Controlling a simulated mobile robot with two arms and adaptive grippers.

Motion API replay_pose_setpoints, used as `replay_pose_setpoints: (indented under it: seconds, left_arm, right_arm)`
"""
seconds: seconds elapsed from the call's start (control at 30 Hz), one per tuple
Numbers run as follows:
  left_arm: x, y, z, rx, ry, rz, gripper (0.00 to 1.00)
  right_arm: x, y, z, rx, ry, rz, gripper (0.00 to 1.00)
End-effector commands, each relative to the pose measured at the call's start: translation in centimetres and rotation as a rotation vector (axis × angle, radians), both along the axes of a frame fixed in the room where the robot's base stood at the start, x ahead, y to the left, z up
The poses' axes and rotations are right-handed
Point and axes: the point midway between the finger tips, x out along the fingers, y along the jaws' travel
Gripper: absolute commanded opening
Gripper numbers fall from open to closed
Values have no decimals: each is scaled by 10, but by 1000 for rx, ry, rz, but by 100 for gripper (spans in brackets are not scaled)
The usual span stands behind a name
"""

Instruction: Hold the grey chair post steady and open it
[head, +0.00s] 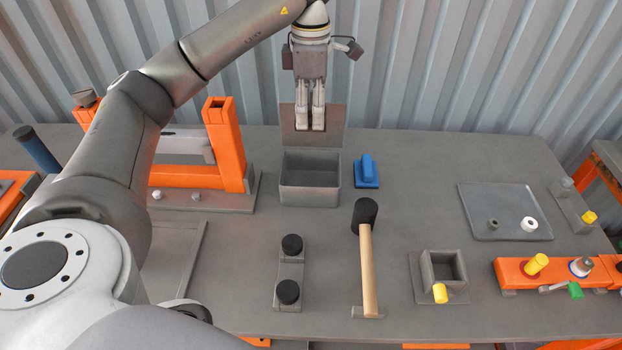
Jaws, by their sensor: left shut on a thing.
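My left gripper (311,128) points down at the back middle of the table, its fingers shut on a flat grey-brown panel (337,120). The panel is tilted up just behind and above an open grey box (310,197). I cannot tell whether the panel is joined to the box. The box stands on the table and looks empty. A short hollow square grey post (442,268) stands on a flat plate at the right front, with a yellow knob (440,293) at its front. I cannot tell which grey piece is the chair post. My right gripper is not in view.
A blue block (367,171) sits right of the box. A mallet (367,260) and a black-knobbed stand (289,270) lie in front. A tray (500,229) with two rings and an orange beam (515,275) are at right. An orange frame (228,145) stands left.

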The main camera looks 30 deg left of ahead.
Motion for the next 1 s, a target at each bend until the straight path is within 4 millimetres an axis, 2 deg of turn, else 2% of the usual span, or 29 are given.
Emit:
replay_pose_setpoints:
  seconds: [0.03,0.47,0.7,1.0]
  left_arm:
    - [-1,-1,-13,-2,5,-2,26]
    - [-1,-1,-91,-2,6,-2,26]
    - [-1,0,-141,0,4,-1,26]
    - [-1,-1,-166,-1,3,-2,26]
  right_arm:
    - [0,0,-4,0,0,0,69]
    - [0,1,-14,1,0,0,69]
    - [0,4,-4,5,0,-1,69]
    - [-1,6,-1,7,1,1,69]
